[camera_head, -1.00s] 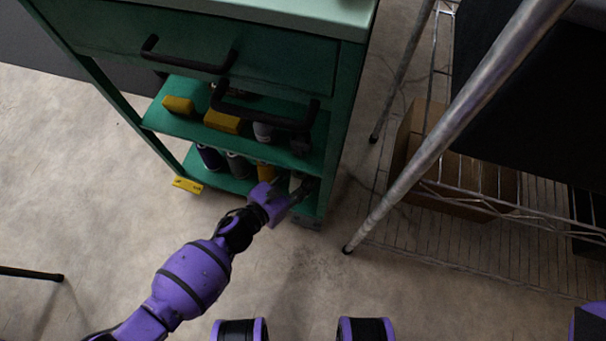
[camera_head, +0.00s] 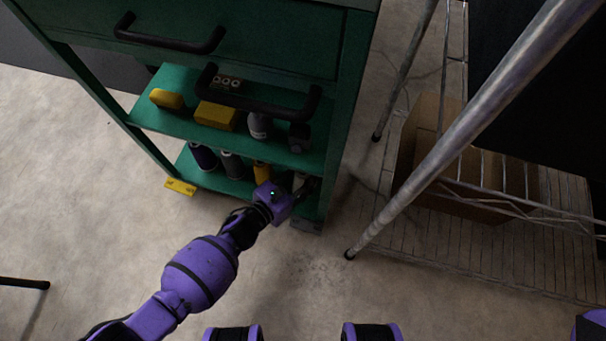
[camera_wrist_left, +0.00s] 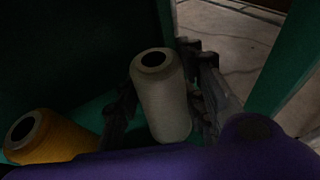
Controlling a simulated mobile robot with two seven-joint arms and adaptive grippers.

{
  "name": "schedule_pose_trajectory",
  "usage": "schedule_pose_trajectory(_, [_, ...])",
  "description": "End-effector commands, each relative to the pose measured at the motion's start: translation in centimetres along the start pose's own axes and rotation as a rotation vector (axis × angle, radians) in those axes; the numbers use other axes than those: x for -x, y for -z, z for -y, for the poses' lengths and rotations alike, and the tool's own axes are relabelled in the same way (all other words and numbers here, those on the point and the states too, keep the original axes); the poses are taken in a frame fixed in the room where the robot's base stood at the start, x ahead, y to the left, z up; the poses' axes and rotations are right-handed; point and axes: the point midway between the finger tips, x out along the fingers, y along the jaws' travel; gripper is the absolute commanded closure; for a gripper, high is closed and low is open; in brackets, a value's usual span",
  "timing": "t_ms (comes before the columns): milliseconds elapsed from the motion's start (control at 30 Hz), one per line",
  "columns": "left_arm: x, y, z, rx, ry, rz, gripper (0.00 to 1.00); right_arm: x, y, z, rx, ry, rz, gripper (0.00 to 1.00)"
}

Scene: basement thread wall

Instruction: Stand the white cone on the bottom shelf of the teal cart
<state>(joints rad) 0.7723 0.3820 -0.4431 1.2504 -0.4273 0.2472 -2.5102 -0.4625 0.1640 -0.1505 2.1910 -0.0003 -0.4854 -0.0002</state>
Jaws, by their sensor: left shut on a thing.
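The white cone (camera_wrist_left: 163,100) is upright or nearly so between the two fingers of my left gripper (camera_wrist_left: 170,105) in the left wrist view. My left gripper is shut on it. In the head view the left gripper (camera_head: 296,184) reaches into the right end of the bottom shelf (camera_head: 225,182) of the teal cart (camera_head: 338,130), and the white cone (camera_head: 301,179) shows only partly there. Whether its base touches the shelf I cannot tell. My right gripper is not in view.
A yellow-orange cone (camera_wrist_left: 45,135) stands left of the white one, with dark and grey cones (camera_head: 232,165) further left on the bottom shelf. The middle shelf (camera_head: 180,122) holds yellow blocks (camera_head: 216,115) and other items. A wire rack (camera_head: 440,160) with a cardboard box stands right.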

Motion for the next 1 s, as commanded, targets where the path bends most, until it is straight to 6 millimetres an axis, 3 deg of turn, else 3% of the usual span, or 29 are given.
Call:
schedule_pose_trajectory(133, [-0.1, 0.4, 0.0, 0.0, 0.0, 0.0, 0.93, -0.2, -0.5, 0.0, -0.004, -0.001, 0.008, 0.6])
schedule_pose_trajectory(167, [-0.1, 0.4, 0.0, 0.0, 0.0, -0.001, 0.61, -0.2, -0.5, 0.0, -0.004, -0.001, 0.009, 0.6])
schedule_pose_trajectory(300, [-0.1, 0.3, 0.0, 0.0, 0.0, 0.0, 0.43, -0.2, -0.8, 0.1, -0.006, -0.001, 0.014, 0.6])
schedule_pose_trajectory(700, [0.1, -0.2, 0.0, -0.001, 0.0, 0.0, 0.43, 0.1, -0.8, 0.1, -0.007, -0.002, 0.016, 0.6])
schedule_pose_trajectory(1000, [6.0, -0.2, 0.0, 0.0, -0.001, -0.001, 0.43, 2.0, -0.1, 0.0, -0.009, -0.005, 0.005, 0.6])
